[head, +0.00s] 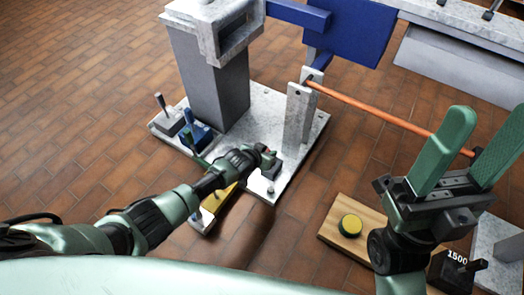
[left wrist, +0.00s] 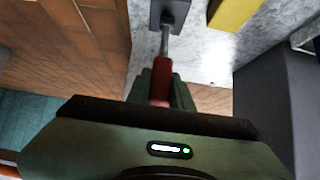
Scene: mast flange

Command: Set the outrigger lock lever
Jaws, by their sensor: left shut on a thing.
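In the left wrist view a lever with a red grip (left wrist: 160,80) and a thin metal rod rises from a dark grey base (left wrist: 170,12). My left gripper (left wrist: 160,72) is shut around the red grip. In the head view my left gripper (head: 266,155) is at the front of the pale metal plate (head: 262,108), over a dark grey block, and hides most of the lever. Which lever is the outrigger lock lever is not marked. My right gripper (head: 490,125) is open, with its green fingers apart; an orange bar (head: 390,117) ends near them.
Other levers stand on a grey block (head: 168,122) and a blue block (head: 194,136); a yellow block (head: 219,197) lies beside my left gripper. A grey column (head: 207,80) rises behind. A wooden board (head: 330,235) with a yellow button (head: 350,225) and a black "1500" weight (head: 452,268) are front right.

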